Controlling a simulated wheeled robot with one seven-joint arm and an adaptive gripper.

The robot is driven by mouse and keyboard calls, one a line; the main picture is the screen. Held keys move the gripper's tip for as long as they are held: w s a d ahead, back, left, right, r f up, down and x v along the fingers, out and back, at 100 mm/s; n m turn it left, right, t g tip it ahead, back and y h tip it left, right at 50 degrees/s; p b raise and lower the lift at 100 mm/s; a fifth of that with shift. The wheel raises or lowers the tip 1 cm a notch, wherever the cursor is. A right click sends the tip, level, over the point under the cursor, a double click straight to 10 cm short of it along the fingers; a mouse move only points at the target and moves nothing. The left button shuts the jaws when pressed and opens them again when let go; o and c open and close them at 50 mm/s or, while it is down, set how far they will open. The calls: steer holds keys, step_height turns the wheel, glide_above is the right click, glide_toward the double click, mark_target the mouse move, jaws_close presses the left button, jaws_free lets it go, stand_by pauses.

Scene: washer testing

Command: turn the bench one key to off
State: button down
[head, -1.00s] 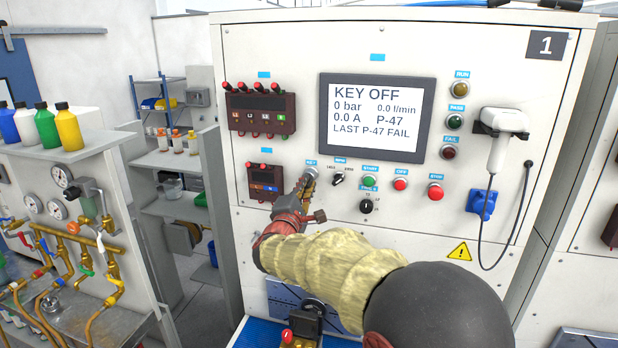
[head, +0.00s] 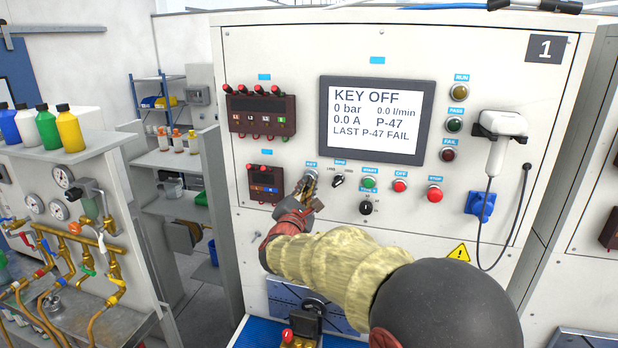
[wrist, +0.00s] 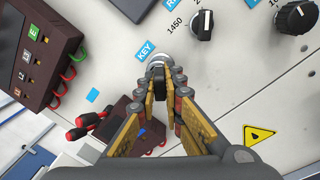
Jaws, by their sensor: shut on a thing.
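The bench panel (head: 300,50) marked "1" faces me. Its screen (head: 375,120) reads KEY OFF, 0 bar, 0.0 A, LAST P-47 FAIL. The key switch (wrist: 158,60) sits under a blue KEY label (wrist: 145,50). My gripper (head: 308,184) reaches up to it at the panel, and in the wrist view (wrist: 158,80) its fingers are closed around the key at the switch. The key itself is mostly hidden between the fingers, so its angle is hard to see.
Right of the key are a speed selector (head: 338,181), a green start button (head: 369,182) and red buttons (head: 400,186). Dark red socket blocks (head: 262,112) with plugs are to the left. A handset (head: 497,140) hangs at right.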

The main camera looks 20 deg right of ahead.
steer(key=shift+n+p, duration=0.35)
steer(key=shift+n, duration=0.75)
steer(key=shift+r, duration=0.1)
steer(key=n+p, duration=0.2)
steer(key=n, duration=0.1)
steer(key=shift+r+y, duration=0.15)
steer(key=shift+y, duration=0.15)
steer(key=shift+n, duration=0.3)
steer(key=shift+d+r+n+g+p, duration=0.1)
steer(key=shift+n+g+p, duration=0.2)
steer(key=shift+n+p, duration=1.6)
steer(key=shift+p, duration=0.05)
steer(key=c, duration=1.8)
jaws_free()
steer(key=shift+c, duration=0.2)
